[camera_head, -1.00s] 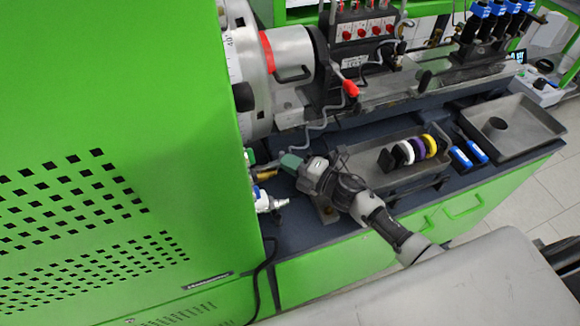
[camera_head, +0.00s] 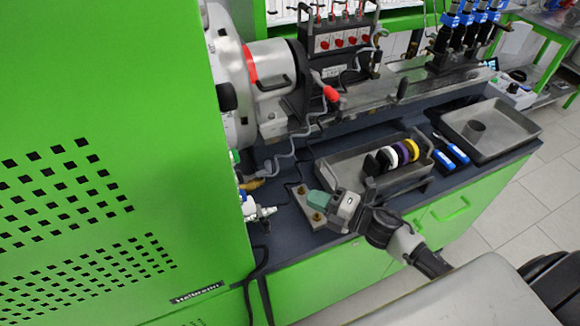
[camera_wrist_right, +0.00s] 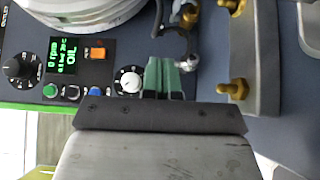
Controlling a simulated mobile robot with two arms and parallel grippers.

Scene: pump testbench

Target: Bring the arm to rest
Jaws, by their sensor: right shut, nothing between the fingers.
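My right gripper (camera_head: 318,199) has green fingertips and is over the dark bench top, just in front of the green cabinet. Its fingers are shut with nothing between them. The right wrist view shows the green fingers (camera_wrist_right: 163,78) side by side, close to a dark curved hose and metal fittings. I cannot tell whether they touch these. The right arm reaches in from the lower right. My left gripper is not in view.
Left of the gripper are the green cabinet (camera_head: 110,180) and a metal fitting (camera_head: 260,210). A grey plate with brass fittings (camera_head: 300,190) lies beside it. A grey tray (camera_head: 340,160) with coloured rings (camera_head: 410,150) is behind. A control panel (camera_wrist_right: 70,60) shows in the wrist view.

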